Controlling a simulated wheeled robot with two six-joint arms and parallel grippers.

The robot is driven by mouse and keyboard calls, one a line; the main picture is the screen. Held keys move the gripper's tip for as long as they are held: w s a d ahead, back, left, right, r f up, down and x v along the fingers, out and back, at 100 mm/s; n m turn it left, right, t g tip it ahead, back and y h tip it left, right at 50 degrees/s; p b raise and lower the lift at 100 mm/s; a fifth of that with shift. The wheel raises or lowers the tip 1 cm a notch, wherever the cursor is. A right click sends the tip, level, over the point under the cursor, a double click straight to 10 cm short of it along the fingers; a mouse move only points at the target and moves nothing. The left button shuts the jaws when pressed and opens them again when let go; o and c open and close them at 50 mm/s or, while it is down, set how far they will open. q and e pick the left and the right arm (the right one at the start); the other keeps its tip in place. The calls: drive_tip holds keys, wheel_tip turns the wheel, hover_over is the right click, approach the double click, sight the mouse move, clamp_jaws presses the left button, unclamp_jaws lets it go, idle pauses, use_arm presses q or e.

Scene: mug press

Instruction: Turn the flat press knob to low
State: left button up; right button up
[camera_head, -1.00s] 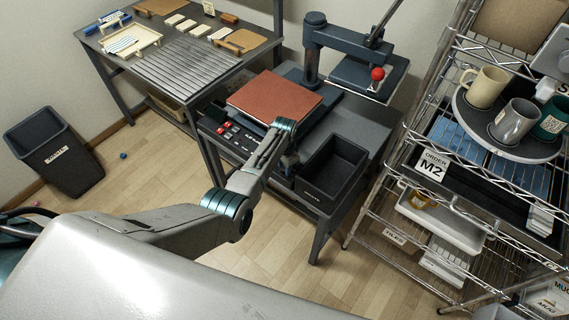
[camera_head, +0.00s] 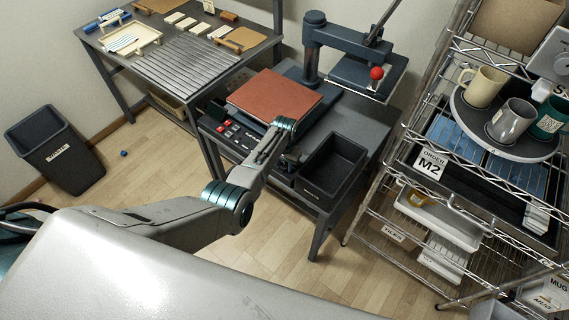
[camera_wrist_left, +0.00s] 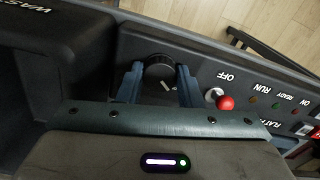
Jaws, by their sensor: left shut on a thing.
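The flat press knob (camera_wrist_left: 160,68) is a black round dial on the dark control panel, seen in the left wrist view. My left gripper (camera_wrist_left: 160,82) has its two blue-grey fingers on either side of the knob and is shut on it. A small pale mark shows on the knob's face, but its setting cannot be read. In the head view my left arm reaches to the front of the flat press (camera_head: 275,95), which has a red-brown top pad. The left fingertips and the knob are hidden there behind the arm. My right gripper is not in view.
A red-tipped toggle (camera_wrist_left: 225,103) beside the word OFF sits close to the right of the fingers, with small lamps beyond. A black waste bin (camera_head: 331,170) stands right of the arm. A wire rack (camera_head: 440,190) with mugs is further right.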

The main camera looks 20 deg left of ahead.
sight(284, 166)
use_arm(q)
drive_tip(key=o, duration=1)
drive_tip(key=shift+r, duration=0.1)
wheel_tip(284, 166, up, 11)
drive_tip(key=shift+f+b, duration=0.15)
drive_tip(key=shift+b, duration=0.2)
